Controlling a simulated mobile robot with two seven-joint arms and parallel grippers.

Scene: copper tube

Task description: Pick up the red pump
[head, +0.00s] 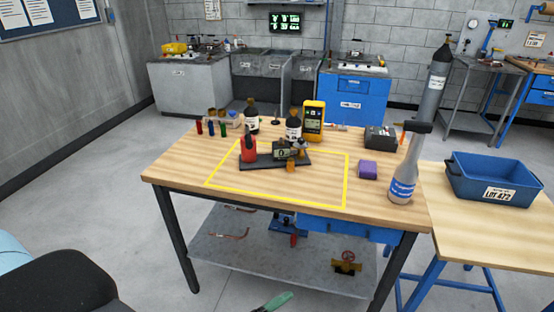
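A small red pump (249,152) with a dark top stands upright at the left end of a dark base plate (262,162) on the wooden workbench. It is inside the yellow outlined rectangle (346,180). A dark block with a gauge and a brass-coloured part (291,163) sit on the right part of the same plate. I cannot tell whether the pump is fixed to the plate.
Dark bottles (252,118), small coloured vials (211,130) and a yellow meter (313,118) stand behind. A blue bin (497,178) is on the side table. The bench's front strip is clear.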

